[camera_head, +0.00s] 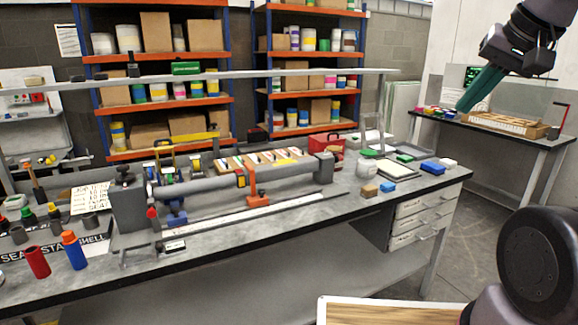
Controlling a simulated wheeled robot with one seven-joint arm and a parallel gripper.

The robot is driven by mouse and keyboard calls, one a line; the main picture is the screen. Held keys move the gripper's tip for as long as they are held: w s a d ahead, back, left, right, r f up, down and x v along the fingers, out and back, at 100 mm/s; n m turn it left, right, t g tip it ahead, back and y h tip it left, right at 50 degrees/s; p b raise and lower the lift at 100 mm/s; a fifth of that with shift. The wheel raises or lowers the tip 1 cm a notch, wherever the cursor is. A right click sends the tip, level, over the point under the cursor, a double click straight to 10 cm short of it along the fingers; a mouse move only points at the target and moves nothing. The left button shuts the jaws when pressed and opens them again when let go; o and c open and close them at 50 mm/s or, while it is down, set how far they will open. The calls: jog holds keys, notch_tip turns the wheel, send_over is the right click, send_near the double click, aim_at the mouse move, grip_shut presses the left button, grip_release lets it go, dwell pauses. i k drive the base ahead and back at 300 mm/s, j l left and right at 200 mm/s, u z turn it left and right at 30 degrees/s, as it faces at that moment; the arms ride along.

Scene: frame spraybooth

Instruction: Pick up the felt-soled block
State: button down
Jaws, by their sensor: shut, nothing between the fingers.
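My gripper (466,106) is at the upper right, high above the bench's right end in the picture. Its long teal fingers are together and point down and left, with nothing held. A small tan block (369,191) lies on the grey workbench (330,208) near its right front edge. A small blue block (388,187) lies just right of it. A flat dark block with a pale side (174,246) lies near the front edge, left of centre. I cannot tell which of these has a felt sole, as their undersides are hidden.
A long grey clamped tube (210,188) fills the bench's middle. A red bottle (37,262) and a blue one with an orange top (74,250) stand at front left. Blue (432,167) and white (449,165) containers sit at the right end. Bare bench top lies right of centre.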

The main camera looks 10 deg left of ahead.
aim_at(367, 193)
jog(key=i+j, duration=0.1)
jog(key=i, duration=0.4)
jog(key=i+j+z, duration=0.1)
jog(key=i, duration=0.45)
